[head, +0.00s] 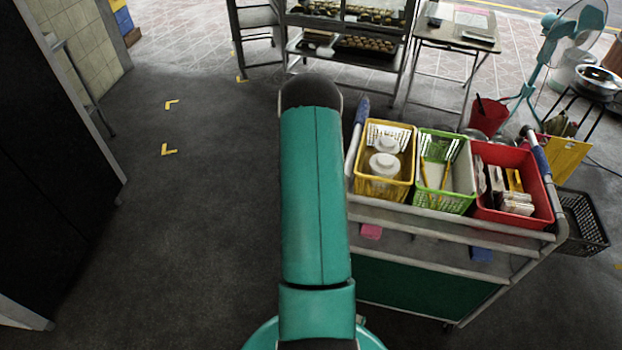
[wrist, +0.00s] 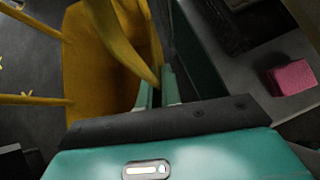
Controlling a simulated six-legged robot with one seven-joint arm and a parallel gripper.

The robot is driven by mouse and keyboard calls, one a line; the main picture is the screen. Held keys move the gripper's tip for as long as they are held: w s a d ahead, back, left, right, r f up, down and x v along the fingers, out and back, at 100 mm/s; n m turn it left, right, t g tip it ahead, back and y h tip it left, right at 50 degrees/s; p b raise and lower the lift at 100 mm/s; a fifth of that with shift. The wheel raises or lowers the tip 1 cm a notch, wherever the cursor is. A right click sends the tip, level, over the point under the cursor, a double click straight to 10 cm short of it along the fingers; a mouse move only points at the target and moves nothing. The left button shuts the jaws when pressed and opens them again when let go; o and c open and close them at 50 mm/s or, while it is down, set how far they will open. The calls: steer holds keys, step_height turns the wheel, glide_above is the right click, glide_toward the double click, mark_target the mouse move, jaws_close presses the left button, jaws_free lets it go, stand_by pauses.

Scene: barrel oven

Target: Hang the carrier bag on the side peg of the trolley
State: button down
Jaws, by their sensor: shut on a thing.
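The trolley (head: 440,218) stands right of my arm in the head view, with a metal frame and a green lower panel. In the wrist view a yellow sheet-like thing, which looks like the carrier bag (wrist: 90,75), fills the left middle. A yellow strap from it runs down to my gripper (wrist: 157,92), whose fingers are shut on it. Two yellow bars or straps reach left from the bag; I cannot tell which. The trolley's shelf (wrist: 250,88) is close on the right in the wrist view. My gripper is hidden in the head view. I cannot make out the side peg.
Yellow (head: 377,188), green (head: 452,204) and red (head: 520,218) baskets stand on the trolley. A pink block (wrist: 292,77) sits on its shelf. A food rack (head: 350,50), a table (head: 455,40) and a fan (head: 545,60) stand behind. The floor left of my arm is clear.

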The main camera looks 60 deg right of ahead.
steer(key=s+d+f, duration=0.1)
steer(key=s, duration=0.4)
steer(key=shift+s+d+f, duration=0.15)
steer(key=shift+s+d, duration=0.15)
steer(key=shift+s, duration=0.1)
stand_by(0.4)
stand_by(0.5)
steer(key=c, duration=1.5)
jaws_free()
steer(key=v, duration=1.3)
steer(key=shift+a+r, duration=0.25)
steer(key=shift+a, duration=0.05)
